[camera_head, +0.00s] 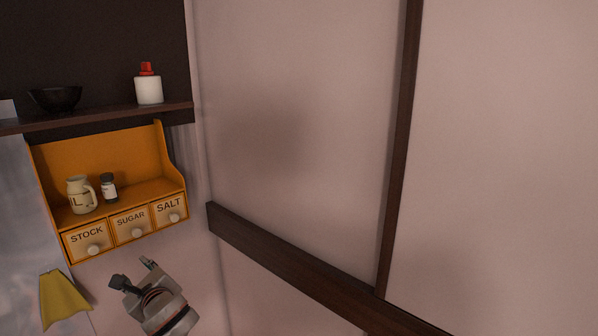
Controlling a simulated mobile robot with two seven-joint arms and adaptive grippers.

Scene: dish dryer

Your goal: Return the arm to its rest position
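My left gripper (134,273) shows at the lower left, in front of the pale wall and below the orange spice shelf. Its two fingers are spread apart with nothing seen between them. Part of the wrist behind it shows, and the rest of the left arm is outside the picture. My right gripper and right arm are not in view.
An orange shelf (95,157) with drawers marked stock, sugar and salt holds a jug (80,196) and a small jar (108,187). Above, a dark shelf (100,115) bears a black bowl (56,98) and a red-capped bottle (148,88). A yellow cloth (62,298) hangs left of my gripper.

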